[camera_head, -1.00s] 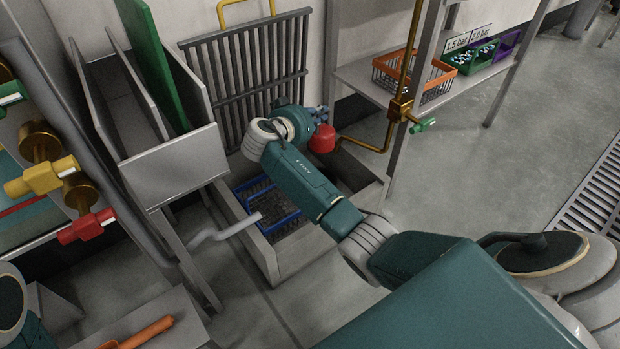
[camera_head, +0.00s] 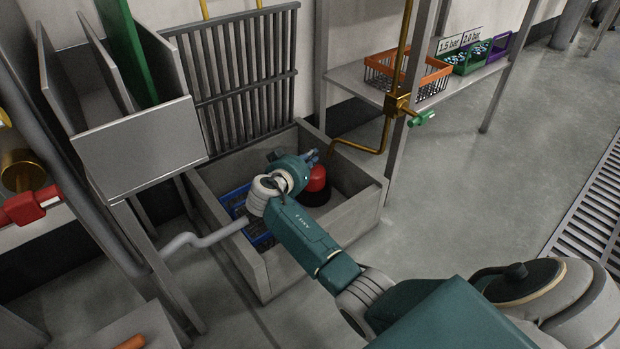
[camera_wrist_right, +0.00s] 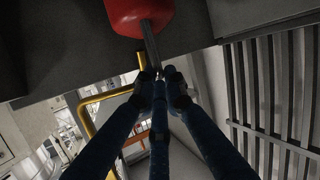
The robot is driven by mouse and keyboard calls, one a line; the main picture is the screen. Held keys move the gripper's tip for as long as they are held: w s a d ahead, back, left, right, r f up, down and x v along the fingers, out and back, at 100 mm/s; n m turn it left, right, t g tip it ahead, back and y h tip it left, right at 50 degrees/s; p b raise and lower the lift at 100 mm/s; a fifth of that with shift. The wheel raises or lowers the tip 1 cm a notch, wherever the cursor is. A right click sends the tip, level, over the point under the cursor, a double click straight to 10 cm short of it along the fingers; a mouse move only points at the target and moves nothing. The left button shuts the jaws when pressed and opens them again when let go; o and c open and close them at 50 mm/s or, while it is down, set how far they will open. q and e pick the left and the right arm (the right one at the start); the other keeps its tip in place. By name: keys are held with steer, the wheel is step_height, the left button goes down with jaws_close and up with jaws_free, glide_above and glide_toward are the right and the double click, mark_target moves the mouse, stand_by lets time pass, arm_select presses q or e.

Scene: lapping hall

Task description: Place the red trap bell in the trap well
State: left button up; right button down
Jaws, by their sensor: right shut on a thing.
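The red trap bell (camera_head: 316,180) is inside the grey trough in the head view, low near its back right. It also shows in the wrist view (camera_wrist_right: 138,14), with a grey stem between my finger tips. My right gripper (camera_head: 312,157) is shut on that stem, just above the bell. A dark round area (camera_head: 322,198) shows directly below the bell; it may be the trap well. I cannot tell whether the bell touches it or hangs just above. My left gripper is out of view.
The grey trough's walls (camera_head: 350,218) surround the bell. A blue basket (camera_head: 236,200) sits in its left part, partly hidden by my arm. A brass pipe (camera_head: 372,151) ends over the right wall. A grey pipe (camera_head: 195,238) reaches over the left wall. A dark grate (camera_head: 240,85) stands behind.

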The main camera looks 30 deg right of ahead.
mark_target(313, 169)
steer(key=shift+f+b, duration=1.4)
steer(key=shift+f, duration=0.8)
steer(key=shift+f, duration=0.2)
steer(key=c, duration=1.8)
jaws_free()
